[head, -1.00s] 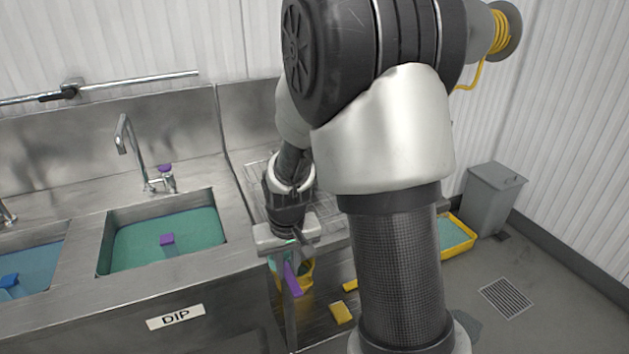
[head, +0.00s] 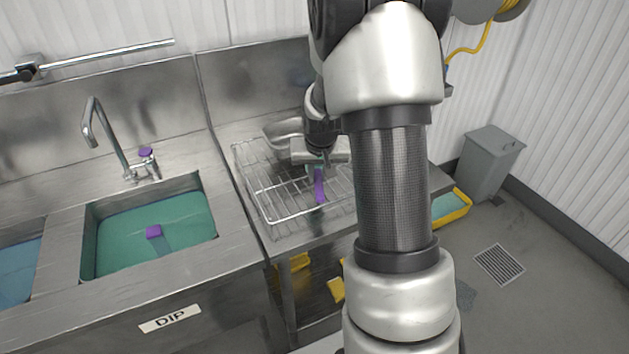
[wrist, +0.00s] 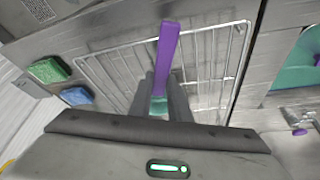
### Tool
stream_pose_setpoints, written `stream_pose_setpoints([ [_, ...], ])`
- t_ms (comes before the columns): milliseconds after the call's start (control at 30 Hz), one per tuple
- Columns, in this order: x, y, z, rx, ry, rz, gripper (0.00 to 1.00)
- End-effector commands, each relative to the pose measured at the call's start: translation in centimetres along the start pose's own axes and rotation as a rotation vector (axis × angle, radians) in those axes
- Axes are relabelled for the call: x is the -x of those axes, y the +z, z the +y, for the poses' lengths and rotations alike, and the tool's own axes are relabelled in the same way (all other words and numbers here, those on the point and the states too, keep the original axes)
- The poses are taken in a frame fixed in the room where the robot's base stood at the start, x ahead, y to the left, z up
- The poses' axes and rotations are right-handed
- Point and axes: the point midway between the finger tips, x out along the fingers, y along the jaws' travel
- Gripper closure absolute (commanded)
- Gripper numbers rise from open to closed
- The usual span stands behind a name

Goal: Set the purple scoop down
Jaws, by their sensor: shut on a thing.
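The purple scoop (head: 319,187) is in my gripper (head: 318,165), over the wire drying rack (head: 268,211) on the steel counter. In the wrist view the scoop's purple handle (wrist: 166,47) stands out beyond the fingers of my gripper (wrist: 161,92), which are shut on it. A teal part shows between the fingers. A metal scoop-like bowl (head: 283,131) shows behind the gripper at the rack's back. I cannot tell whether the purple scoop touches the rack wires.
A sink basin of green liquid (head: 158,215) marked DIP lies left of the rack, with a purple-topped thing (head: 154,231) in it. A tap (head: 103,130) stands behind it. Green (wrist: 46,72) and blue (wrist: 76,96) blocks show in the wrist view. The rack's left part is bare.

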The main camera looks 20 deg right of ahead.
Motion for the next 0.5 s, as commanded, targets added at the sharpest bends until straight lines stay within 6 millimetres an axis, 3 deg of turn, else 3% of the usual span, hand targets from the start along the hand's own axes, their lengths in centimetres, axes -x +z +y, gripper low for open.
stream_pose_setpoints([
  [400,-4.0,1.8,0.0,0.000,0.000,-0.002,1.00],
  [500,-4.1,1.7,0.0,0.000,0.000,0.002,1.00],
])
